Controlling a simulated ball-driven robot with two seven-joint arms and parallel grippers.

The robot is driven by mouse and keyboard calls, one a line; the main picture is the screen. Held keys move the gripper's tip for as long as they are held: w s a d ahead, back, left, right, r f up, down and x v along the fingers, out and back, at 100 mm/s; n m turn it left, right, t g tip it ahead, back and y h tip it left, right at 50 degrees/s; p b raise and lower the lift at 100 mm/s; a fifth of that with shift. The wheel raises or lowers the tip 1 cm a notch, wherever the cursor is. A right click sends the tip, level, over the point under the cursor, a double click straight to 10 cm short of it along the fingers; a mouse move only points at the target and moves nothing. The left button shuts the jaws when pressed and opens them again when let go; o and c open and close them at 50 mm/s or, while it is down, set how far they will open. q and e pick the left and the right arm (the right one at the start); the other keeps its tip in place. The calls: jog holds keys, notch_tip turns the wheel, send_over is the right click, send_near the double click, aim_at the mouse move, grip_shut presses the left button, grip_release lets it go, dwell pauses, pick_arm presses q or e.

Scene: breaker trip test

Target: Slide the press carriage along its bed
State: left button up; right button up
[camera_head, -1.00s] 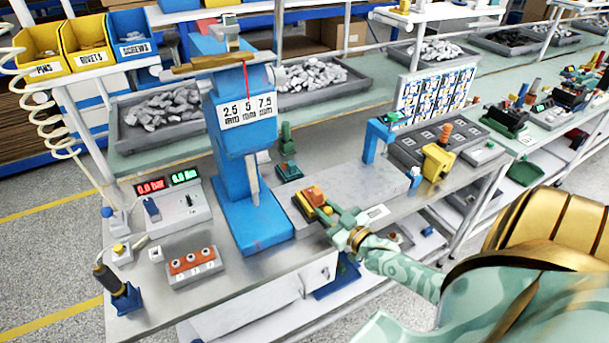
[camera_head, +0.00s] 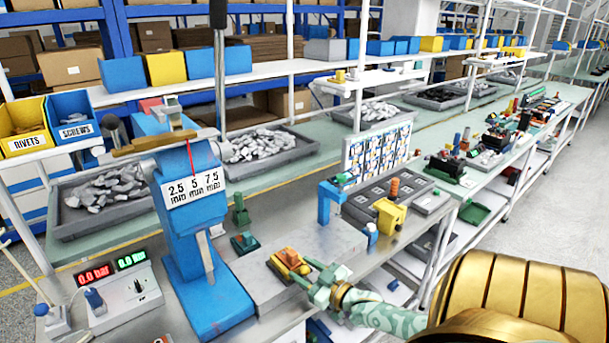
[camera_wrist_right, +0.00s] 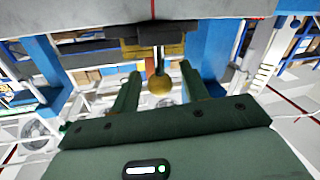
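The press is a tall blue frame (camera_head: 200,240) with a 2.5/5/7.5 mm scale, at the left of the bench. To its right lies a flat grey plate (camera_head: 335,240), apparently the bed. A small yellow carriage with an orange top (camera_head: 290,263) sits at its front edge. My right gripper (camera_head: 317,284) is just in front of the carriage. In the right wrist view, its green fingers (camera_wrist_right: 160,92) are spread, with a brass ball knob (camera_wrist_right: 160,85) between them and gaps visible. The knob's rod leads to a yellow and dark block (camera_wrist_right: 152,42). My left gripper is not in view.
Beside the press stands a box with red and green displays (camera_head: 118,290). Small green fixtures (camera_head: 243,242) stand behind the plate. A blue arch (camera_head: 330,203) and yellow block (camera_head: 388,217) stand at right. Trays of metal parts (camera_head: 265,150) lie behind.

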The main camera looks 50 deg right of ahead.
jog(key=shift+s, duration=0.1)
jog(key=s+p, duration=0.1)
jog(key=s, duration=1.5)
jog(key=shift+a, duration=0.3)
jog(key=shift+f, duration=0.1)
